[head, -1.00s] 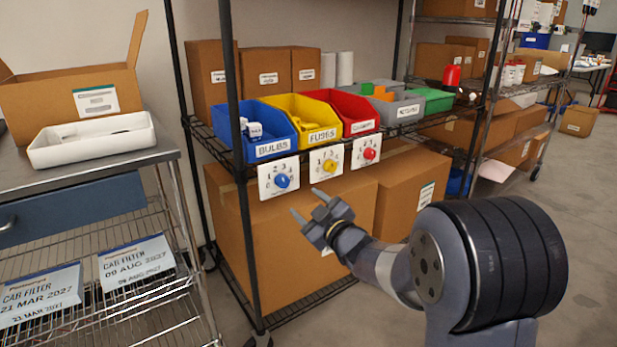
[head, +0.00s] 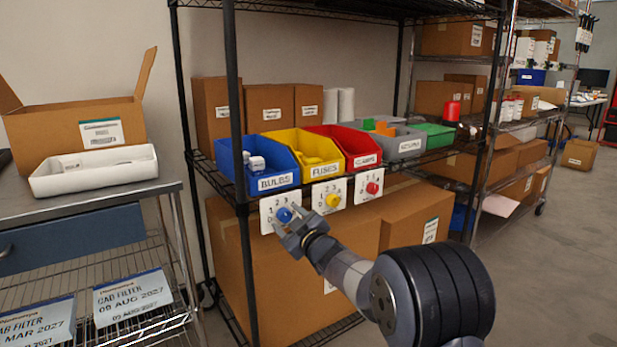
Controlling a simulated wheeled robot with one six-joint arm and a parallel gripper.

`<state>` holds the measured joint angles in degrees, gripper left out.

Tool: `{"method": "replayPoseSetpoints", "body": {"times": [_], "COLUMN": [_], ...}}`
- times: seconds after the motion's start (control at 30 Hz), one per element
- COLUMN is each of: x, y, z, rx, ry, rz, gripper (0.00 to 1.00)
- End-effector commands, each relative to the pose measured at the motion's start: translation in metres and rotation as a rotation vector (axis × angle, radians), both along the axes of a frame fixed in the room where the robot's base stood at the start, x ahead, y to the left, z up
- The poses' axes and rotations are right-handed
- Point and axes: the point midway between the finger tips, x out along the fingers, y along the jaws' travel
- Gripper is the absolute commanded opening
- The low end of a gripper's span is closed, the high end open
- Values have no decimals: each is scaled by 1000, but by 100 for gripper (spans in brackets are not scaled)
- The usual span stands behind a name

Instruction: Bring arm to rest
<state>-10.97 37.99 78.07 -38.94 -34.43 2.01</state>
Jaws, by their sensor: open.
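My gripper (head: 283,229) is open in the head view, in front of the dial card under the blue bin. Its fingertips overlap the lower part of that card and the blue knob (head: 285,214); I cannot tell whether they touch it. Nothing is seen held between the fingers. My arm reaches in from the lower right. The yellow knob (head: 333,200) and the red knob (head: 372,188) sit on their own white cards to the right, clear of the gripper.
A blue bin (head: 278,183) marked BULBS, a yellow bin (head: 325,170) marked FUSES and a red bin (head: 365,161) stand above the cards. Large boxes (head: 262,280) fill the shelf below. A dark shelf post stands left of the gripper. Open floor (head: 560,270) lies to the right.

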Motion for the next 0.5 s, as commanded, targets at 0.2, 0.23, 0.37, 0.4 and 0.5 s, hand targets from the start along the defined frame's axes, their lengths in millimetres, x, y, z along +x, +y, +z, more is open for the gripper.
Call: {"method": "replayPoseSetpoints", "body": {"times": [0.2,0.23,0.37,0.4,0.5], "x": [0,0,-4,-6,-15], "y": [0,0,-3,-5,-10], "z": [0,0,0,1,1], "rx": [1,0,-7,-7,-6], "ry": [1,0,-3,-4,-4], "rz": [0,0,-1,-2,-1], "gripper": [55,55,55,55,55]}}
